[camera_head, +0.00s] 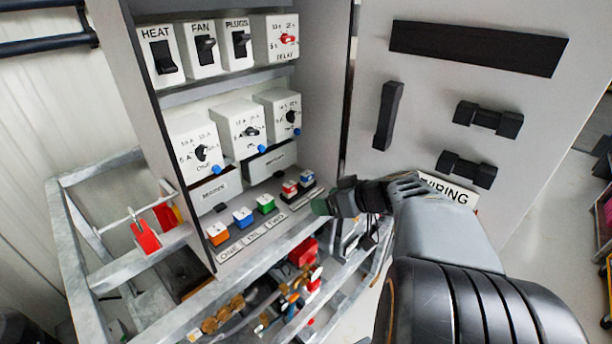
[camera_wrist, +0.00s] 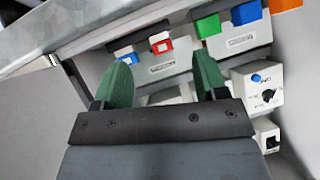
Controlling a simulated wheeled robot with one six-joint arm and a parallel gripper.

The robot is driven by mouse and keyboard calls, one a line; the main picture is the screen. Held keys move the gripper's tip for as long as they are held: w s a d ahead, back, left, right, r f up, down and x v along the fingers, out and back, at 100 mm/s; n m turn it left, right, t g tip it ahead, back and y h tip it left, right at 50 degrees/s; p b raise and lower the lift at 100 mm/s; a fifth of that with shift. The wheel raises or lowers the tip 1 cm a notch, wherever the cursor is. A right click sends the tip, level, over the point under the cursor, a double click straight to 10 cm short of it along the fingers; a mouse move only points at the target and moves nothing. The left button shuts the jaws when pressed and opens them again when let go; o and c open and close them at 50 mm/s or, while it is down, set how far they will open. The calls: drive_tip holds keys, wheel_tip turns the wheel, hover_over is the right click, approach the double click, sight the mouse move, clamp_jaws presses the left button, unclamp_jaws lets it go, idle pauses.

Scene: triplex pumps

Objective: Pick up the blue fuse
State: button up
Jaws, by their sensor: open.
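Two blue-topped blocks show on the bottom shelf of the panel, and I cannot tell which one is the blue fuse. One blue block (camera_head: 306,180) is at the right, beside a red block (camera_head: 290,188); the wrist view shows this blue block (camera_wrist: 124,54) by the left fingertip. The other blue block (camera_head: 243,217) sits between an orange and a green block; it is at the upper right in the wrist view (camera_wrist: 247,12). My gripper (camera_wrist: 163,58) is open and empty, with green fingers. In the head view my gripper (camera_head: 322,206) is just right of the shelf, near the right-hand blocks.
Labelled knob boxes (camera_head: 199,148) and switches stand above the blocks. The cabinet's side wall (camera_head: 325,80) rises behind, and an open door (camera_head: 440,90) with black handles stands at right. A metal frame (camera_head: 75,235) with hoses lies below the shelf.

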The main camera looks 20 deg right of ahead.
drive_tip(key=w+d+r+t+h, duration=0.1)
drive_tip(key=d+r+t, duration=0.2)
drive_tip(key=d, duration=0.2)
drive_tip(key=p, duration=0.2)
approach(309, 174)
drive_tip(key=w, duration=0.1)
drive_tip(key=w+a+f, duration=0.1)
drive_tip(key=w, duration=0.1)
drive_tip(key=shift+w+a+f+n, duration=0.15)
drive_tip(key=shift+a+f+n, duration=0.05)
drive_tip(key=shift+f+n, duration=0.1)
drive_tip(key=shift+p+x, duration=1.55)
drive_tip(key=shift+x, duration=1.45)
drive_tip(key=c, duration=1)
drive_tip(key=shift+r, duration=0.1)
